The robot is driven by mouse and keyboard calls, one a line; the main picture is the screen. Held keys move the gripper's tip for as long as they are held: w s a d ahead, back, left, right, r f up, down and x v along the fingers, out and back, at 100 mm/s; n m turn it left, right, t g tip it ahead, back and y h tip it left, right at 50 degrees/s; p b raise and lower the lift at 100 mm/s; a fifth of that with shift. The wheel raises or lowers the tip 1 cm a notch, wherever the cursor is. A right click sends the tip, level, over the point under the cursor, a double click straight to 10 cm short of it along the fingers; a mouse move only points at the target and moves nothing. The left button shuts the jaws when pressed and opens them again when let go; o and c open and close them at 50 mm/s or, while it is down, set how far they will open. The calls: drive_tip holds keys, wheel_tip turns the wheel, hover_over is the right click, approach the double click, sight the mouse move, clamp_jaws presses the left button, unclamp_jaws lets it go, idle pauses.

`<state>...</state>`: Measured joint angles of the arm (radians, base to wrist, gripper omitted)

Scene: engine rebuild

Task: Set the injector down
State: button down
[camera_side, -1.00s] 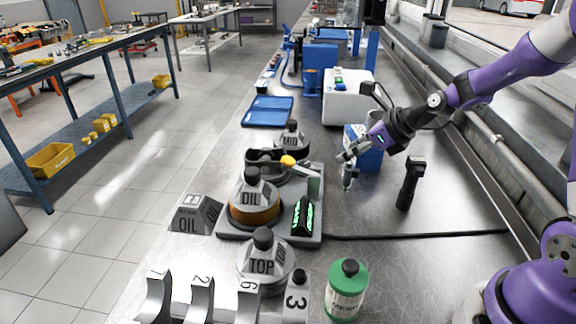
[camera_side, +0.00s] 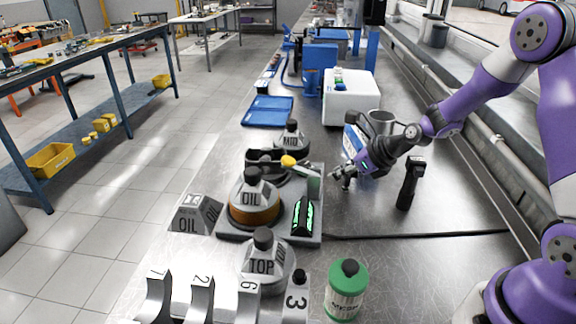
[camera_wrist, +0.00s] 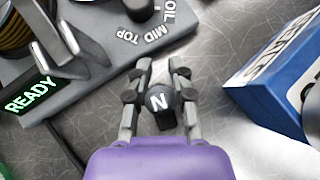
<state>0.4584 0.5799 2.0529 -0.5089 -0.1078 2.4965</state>
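My gripper (camera_side: 342,180) is low over the bench, to the right of the grey fixture base. It also shows in the wrist view (camera_wrist: 160,72), with its fingers drawn in towards each other and a narrow gap at the tips. A small dark part with a round head marked "N" sits between the fingers; I take it for the injector (camera_wrist: 160,98). The fingers appear shut on it. Its lower end is partly hidden, and I cannot tell whether it touches the bench. In the side view it is too small to make out clearly.
The grey base (camera_side: 226,236) with its lit green display (camera_side: 307,216) is left of my gripper. A blue box (camera_wrist: 270,82) is close on the right. A black upright tool (camera_side: 409,184) and a green bottle (camera_side: 347,290) stand nearby. Bare bench lies in front.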

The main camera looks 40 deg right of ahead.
idle(0.8)
drive_tip(key=shift+r, duration=0.4)
wheel_tip(320, 180, up, 4)
drive_tip(key=shift+f, duration=0.2)
drive_tip(key=s+a+r, duration=0.4)
drive_tip(key=a+r, duration=0.3)
drive_tip(key=a, duration=0.4)
drive_tip(key=w+a+n+y, duration=0.1)
drive_tip(key=a, duration=0.2)
drive_tip(key=w+a+n+g+y, duration=0.1)
drive_tip(key=w+a, duration=0.1)
drive_tip(key=a, duration=0.1)
drive_tip(key=w+a+n+y, duration=0.1)
drive_tip(key=a, duration=0.2)
drive_tip(key=shift+w+a+r+n+g, duration=0.2)
drive_tip(key=shift+a+r+n+g, duration=0.05)
drive_tip(key=shift+r+n+g, duration=0.05)
drive_tip(key=a+f+n+g+y, duration=0.3)
drive_tip(key=a+n, duration=0.5)
drive_tip(key=a, duration=1)
drive_tip(key=shift+g, duration=0.8)
drive_tip(key=f, duration=0.4)
drive_tip(key=shift+s+a, duration=0.15)
drive_tip(key=shift+s, duration=0.2)
drive_tip(key=shift+f, duration=2.35)
